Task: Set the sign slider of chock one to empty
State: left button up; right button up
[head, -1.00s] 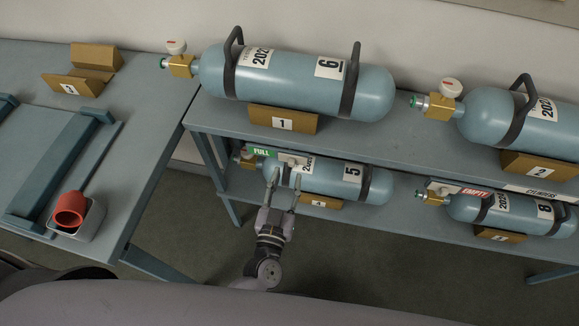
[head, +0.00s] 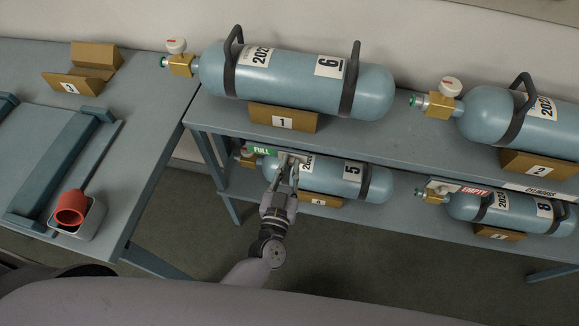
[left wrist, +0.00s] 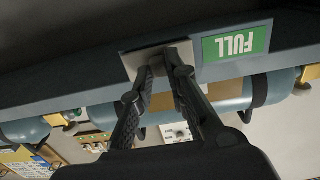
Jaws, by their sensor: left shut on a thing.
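Chock one (head: 258,117), a brown block labelled 1, sits on the upper shelf under a blue cylinder (head: 292,84) marked 6. Below it, on the shelf's front edge, a green FULL sign (head: 262,150) shows beside the grey sign slider (head: 303,156). My left gripper (head: 288,167) is at the slider, its fingers closed in on the slider's knob. In the left wrist view, the fingertips (left wrist: 166,68) meet at the slider plate (left wrist: 134,65), and the FULL sign (left wrist: 236,43) is uncovered next to it. My right gripper is not in view.
A lower-shelf cylinder (head: 335,178) marked 5 lies just behind my left gripper. To the right, a red EMPTY sign (head: 473,190) shows under chock two (head: 520,163). A table (head: 140,140) with a metal tray (head: 92,222) and red cup (head: 70,207) stands left.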

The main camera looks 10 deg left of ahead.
pick_arm(q)
grip_shut()
dwell(0.3)
jog(key=a, duration=0.3)
jog(key=a+p, duration=0.1)
jog(key=a, duration=0.5)
jog(key=shift+w+p, duration=0.35)
jog(key=shift+d, duration=0.1)
jog(key=o, duration=0.5)
grip_release()
jog(key=shift+o, duration=0.6)
